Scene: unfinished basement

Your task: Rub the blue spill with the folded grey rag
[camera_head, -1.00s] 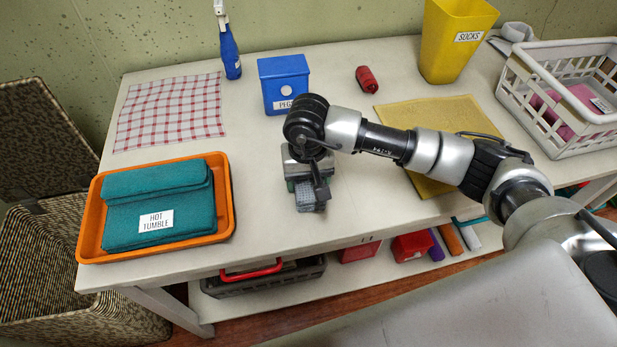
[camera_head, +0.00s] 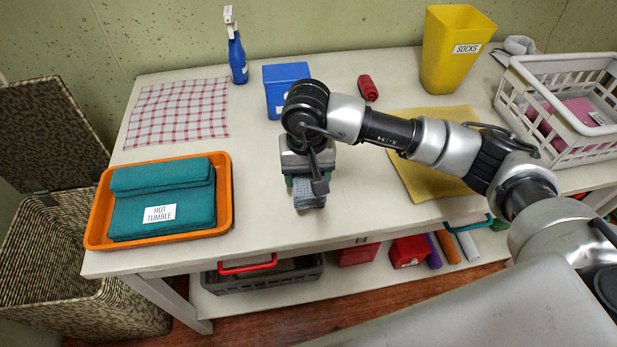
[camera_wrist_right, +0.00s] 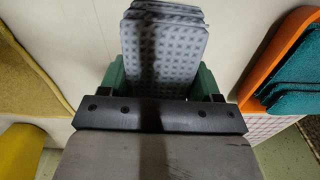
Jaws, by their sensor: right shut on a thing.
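My right gripper (camera_head: 308,192) is shut on the folded grey rag (camera_head: 310,198), low over the front middle of the white table (camera_head: 262,165). In the right wrist view the rag (camera_wrist_right: 163,45) shows as several grey, textured layers between the green fingers of the gripper (camera_wrist_right: 163,85). I cannot tell whether the rag touches the tabletop. No blue spill shows in either view; the arm and rag hide part of the table. My left gripper is not in view.
An orange tray (camera_head: 226,215) with folded teal cloths (camera_head: 160,200) lies left. Behind are a checked cloth (camera_head: 180,110), blue spray bottle (camera_head: 238,58), blue box (camera_head: 286,88), and red object (camera_head: 368,88). A yellow cloth (camera_head: 420,180), yellow bin (camera_head: 452,60) and white basket (camera_head: 540,120) stand right.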

